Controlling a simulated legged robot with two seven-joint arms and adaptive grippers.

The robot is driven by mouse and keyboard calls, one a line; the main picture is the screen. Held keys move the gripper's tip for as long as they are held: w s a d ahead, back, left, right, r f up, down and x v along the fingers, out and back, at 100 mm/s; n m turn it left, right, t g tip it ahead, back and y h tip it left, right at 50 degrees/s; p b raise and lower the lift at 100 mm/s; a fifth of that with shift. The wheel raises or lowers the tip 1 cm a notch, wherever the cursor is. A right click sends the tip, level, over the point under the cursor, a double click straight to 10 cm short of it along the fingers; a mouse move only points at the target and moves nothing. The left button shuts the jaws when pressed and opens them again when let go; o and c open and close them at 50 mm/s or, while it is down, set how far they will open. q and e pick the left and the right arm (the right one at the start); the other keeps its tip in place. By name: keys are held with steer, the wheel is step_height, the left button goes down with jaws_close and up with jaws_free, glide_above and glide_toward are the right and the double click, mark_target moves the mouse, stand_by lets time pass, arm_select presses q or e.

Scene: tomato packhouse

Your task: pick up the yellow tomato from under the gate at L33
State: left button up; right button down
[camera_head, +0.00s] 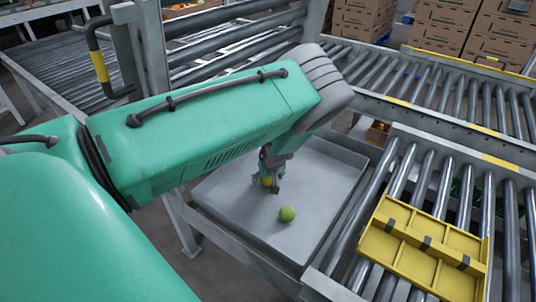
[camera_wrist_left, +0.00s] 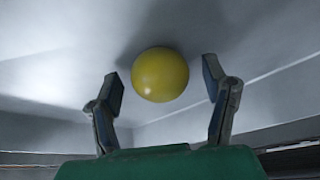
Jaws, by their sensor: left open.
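The yellow tomato (camera_wrist_left: 160,74) rests on the grey tray surface in the left wrist view, just beyond and between the fingertips of my left gripper (camera_wrist_left: 165,80). Both fingers are spread, with a gap on each side of it. The arm hides part of the tray. My right gripper is not in view. No label reading L33 can be made out.
A yellow slatted panel (camera_head: 424,246) lies on the rollers at right. Roller conveyors (camera_head: 455,95) run behind, with stacked cardboard boxes (camera_head: 450,25) at the back.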

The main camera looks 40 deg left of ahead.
arm_select(q)
steer(key=c, duration=1)
steer(key=shift+o, duration=0.2)
